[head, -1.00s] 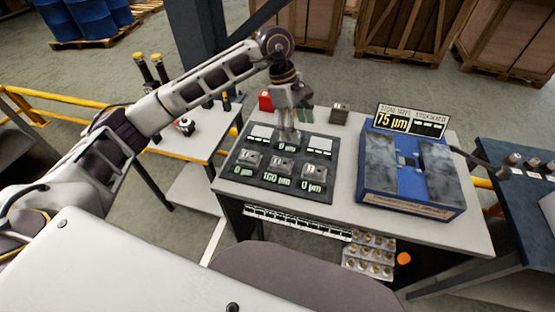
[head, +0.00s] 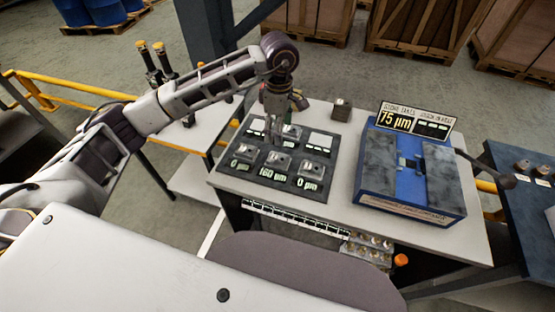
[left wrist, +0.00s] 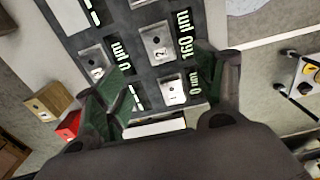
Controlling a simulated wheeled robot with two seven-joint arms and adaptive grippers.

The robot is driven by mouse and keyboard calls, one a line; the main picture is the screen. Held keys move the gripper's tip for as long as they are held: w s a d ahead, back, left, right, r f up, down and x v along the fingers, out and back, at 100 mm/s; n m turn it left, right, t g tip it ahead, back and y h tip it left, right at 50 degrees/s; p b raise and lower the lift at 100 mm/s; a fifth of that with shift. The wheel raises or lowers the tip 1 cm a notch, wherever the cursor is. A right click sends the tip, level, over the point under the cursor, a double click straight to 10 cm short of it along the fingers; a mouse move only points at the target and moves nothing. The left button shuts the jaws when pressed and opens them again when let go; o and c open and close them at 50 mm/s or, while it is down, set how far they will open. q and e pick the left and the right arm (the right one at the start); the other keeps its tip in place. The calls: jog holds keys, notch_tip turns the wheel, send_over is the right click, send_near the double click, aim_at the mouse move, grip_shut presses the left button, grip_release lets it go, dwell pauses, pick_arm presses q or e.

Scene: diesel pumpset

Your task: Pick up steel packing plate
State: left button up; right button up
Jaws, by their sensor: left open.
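Several small steel plates lie on a dark board on the table, among them one at the upper middle (head: 291,132), a front middle one (head: 278,161) and a front right one (head: 312,169). Which is the packing plate, I cannot tell. My left gripper (head: 271,130) points down over the board's upper left and hides that part. In the left wrist view, its green fingers (left wrist: 162,75) are apart, with plates marked 2 (left wrist: 157,42) and 1 (left wrist: 172,91) beyond. A white strip (left wrist: 155,127) shows between the finger bases. My right gripper is out of view.
A blue unit (head: 407,170) with a 75 µm sign (head: 414,121) stands right of the board. A red object (left wrist: 68,124) lies beside the board. A yellow rail (head: 75,106) runs at left.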

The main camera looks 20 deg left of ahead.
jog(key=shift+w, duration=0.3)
pick_arm(q)
send_over(279, 159)
notch_tip(279, 159, down, 7)
jog(key=shift+f+p, duration=0.1)
jog(key=shift+p, duration=0.3)
jog(key=shift+f, duration=0.7)
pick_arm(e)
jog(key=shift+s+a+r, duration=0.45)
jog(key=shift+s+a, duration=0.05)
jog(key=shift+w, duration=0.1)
